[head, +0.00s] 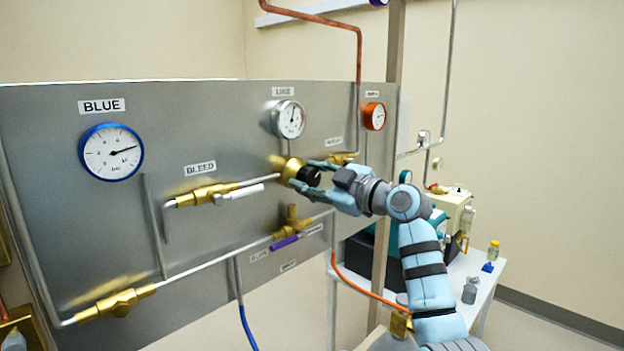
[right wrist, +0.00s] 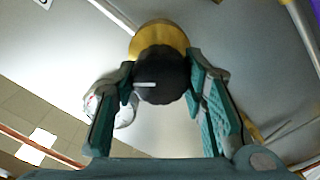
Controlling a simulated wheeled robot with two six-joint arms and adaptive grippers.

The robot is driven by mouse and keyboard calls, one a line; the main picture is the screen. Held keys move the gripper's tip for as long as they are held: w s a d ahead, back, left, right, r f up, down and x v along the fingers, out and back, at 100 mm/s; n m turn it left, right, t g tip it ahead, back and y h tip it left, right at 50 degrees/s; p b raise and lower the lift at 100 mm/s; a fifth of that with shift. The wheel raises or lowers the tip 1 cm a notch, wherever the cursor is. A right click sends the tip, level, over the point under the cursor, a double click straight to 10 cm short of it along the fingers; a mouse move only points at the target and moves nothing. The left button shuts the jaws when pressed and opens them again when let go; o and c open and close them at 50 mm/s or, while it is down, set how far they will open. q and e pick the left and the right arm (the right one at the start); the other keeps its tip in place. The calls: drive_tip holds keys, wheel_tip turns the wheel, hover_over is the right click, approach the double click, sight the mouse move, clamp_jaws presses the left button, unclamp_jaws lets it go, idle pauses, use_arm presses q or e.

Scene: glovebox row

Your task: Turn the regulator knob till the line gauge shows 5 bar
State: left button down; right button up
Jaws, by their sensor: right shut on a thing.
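The regulator knob (head: 309,176) is black, on a brass body (head: 290,168) on the grey panel, below the line gauge. My right gripper (head: 312,175) is shut on the knob, with a finger on either side. In the right wrist view the black knob (right wrist: 161,76) with a pale mark sits between the teal fingers, in front of the brass body (right wrist: 158,38). The line gauge (head: 290,119) is white-faced with a silver rim; its needle points roughly upward, but its numbers are too small to read. My left gripper is not in view.
A blue-rimmed gauge (head: 111,152) hangs at the panel's left. A brass bleed valve (head: 205,195) with a white handle, a purple-handled valve (head: 285,243) and an orange gauge (head: 374,116) are near the knob. A white table (head: 470,268) with small items stands at the right.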

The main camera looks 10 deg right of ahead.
idle(0.3)
drive_tip(key=o, duration=1.2)
drive_tip(key=shift+c, duration=0.2)
drive_tip(key=shift+s+d, duration=0.1)
drive_tip(key=shift+d, duration=0.05)
drive_tip(key=v, duration=1.1)
drive_tip(key=shift+s+d, duration=0.2)
drive_tip(key=shift+s, duration=0.15)
